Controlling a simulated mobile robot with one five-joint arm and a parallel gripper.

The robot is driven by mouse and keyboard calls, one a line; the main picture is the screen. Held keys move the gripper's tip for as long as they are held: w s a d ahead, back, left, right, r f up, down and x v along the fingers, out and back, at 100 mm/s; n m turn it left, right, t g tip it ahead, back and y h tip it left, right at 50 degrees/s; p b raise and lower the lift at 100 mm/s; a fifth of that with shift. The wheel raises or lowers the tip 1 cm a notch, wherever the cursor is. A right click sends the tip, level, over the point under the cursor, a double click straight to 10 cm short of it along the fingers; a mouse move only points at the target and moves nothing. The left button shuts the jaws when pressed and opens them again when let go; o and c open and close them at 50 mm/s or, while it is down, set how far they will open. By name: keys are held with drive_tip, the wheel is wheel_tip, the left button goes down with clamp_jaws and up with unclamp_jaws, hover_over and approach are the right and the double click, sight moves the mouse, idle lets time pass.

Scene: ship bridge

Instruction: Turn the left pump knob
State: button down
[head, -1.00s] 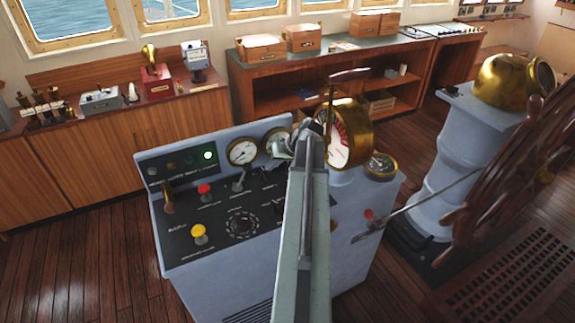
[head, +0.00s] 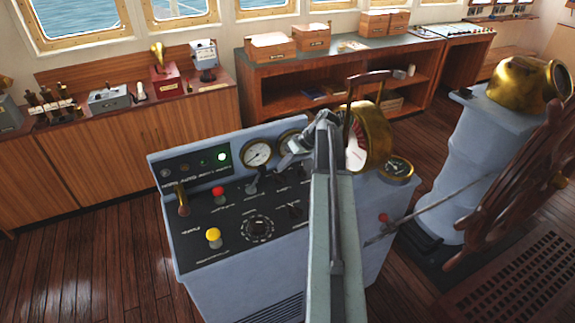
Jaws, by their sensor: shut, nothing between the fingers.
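The grey control console (head: 172,165) stands in front of me with a black sloping panel. Small dark knobs show on its right part: one dark knob (head: 294,210) right of the round dial (head: 257,229), and another (head: 279,181) above it. The labels are too small to read, so I cannot tell which is the left pump knob. My gripper (head: 286,160) is shut and empty above the panel's upper right part, near the gauges and apart from the lower dark knob. My arm hides the console's right part.
The panel also carries a yellow button (head: 213,236), a red button (head: 219,194), a lever (head: 183,203) and a grey lever (head: 253,180). A brass telegraph (head: 377,140) stands behind my arm. The ship's wheel (head: 530,185) is at right. Floor is clear at left.

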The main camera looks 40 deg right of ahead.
drive_tip(key=shift+w+a, duration=0.2)
drive_tip(key=shift+a, duration=0.05)
idle(0.4)
drive_tip(key=shift+r, duration=0.3)
wheel_tip(320, 180, up, 3)
drive_tip(key=p, duration=0.3)
drive_tip(key=shift+s+a+r+p, duration=0.25)
drive_tip(key=shift+s+a+p, duration=0.15)
drive_tip(key=shift+s+p, duration=0.25)
drive_tip(key=s+a, duration=0.7)
drive_tip(key=s, duration=0.5)
drive_tip(key=shift+s+a+r+p, duration=0.15)
drive_tip(key=shift+s+r+p, duration=0.15)
drive_tip(key=shift+r, duration=0.15)
